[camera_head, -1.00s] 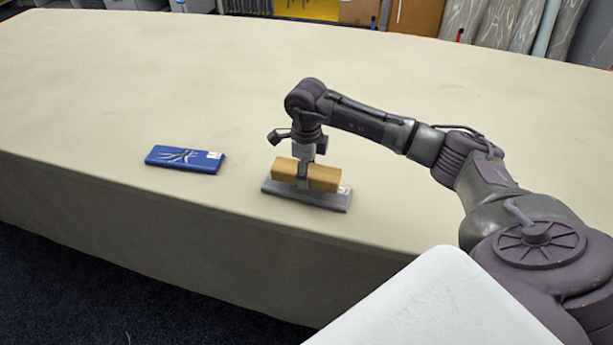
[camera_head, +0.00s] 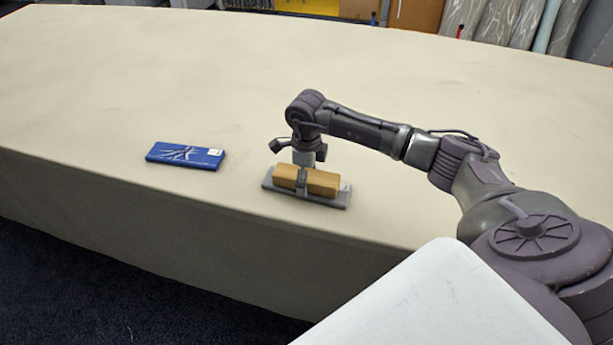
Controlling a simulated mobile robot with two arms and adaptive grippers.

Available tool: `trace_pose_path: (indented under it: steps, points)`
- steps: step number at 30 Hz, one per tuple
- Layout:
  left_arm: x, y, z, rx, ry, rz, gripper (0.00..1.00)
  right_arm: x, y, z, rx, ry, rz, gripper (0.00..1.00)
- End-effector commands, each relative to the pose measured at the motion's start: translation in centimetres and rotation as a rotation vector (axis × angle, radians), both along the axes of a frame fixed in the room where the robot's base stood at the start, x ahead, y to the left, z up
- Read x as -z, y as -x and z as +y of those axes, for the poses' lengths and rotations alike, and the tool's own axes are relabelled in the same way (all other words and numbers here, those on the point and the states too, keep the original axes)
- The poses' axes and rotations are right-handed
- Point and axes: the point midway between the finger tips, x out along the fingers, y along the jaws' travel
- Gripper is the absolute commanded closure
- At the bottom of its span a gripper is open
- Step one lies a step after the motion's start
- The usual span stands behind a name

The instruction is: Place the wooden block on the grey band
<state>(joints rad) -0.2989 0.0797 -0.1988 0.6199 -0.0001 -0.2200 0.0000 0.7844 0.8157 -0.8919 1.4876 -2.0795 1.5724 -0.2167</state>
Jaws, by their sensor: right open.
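The wooden block (camera_head: 322,183) is a tan bar that rests lengthwise on the grey band (camera_head: 335,200), a flat grey strip near the table's front edge. The band shows in front of the block and at both ends. My right gripper (camera_head: 302,182) points down over the middle of the block. Its fingers are open and straddle the block; one finger shows on the near side, and the far one is hidden. My left gripper is not in view.
A blue band (camera_head: 186,155) with a pale pattern lies to the left on the long beige table (camera_head: 150,80). The table's front edge is close in front of both bands. The table behind and around them is clear.

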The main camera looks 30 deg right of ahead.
Motion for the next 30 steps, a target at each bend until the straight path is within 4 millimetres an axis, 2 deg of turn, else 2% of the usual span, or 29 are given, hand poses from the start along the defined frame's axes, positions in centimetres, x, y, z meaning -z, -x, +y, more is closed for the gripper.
trace_pose_path:
  steps: [3,7,15,21,25,30]
  points:
    - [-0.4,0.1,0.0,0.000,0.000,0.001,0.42,-0.5,0.0,0.0,0.000,0.000,0.000,0.18]
    - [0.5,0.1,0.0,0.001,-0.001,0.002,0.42,-1.7,-0.1,0.0,-0.001,-0.001,-0.004,0.18]
    - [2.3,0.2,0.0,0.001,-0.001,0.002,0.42,-7.5,-0.1,0.0,-0.001,0.001,-0.007,0.18]
    - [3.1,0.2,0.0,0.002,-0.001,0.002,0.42,-10.9,-0.1,0.0,0.000,0.000,-0.004,0.18]
    - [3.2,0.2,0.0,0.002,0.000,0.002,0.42,-11.9,0.0,0.0,0.000,0.001,-0.001,0.18]
    - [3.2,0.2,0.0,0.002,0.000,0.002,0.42,-12.3,0.0,0.0,0.000,0.000,0.000,0.18]
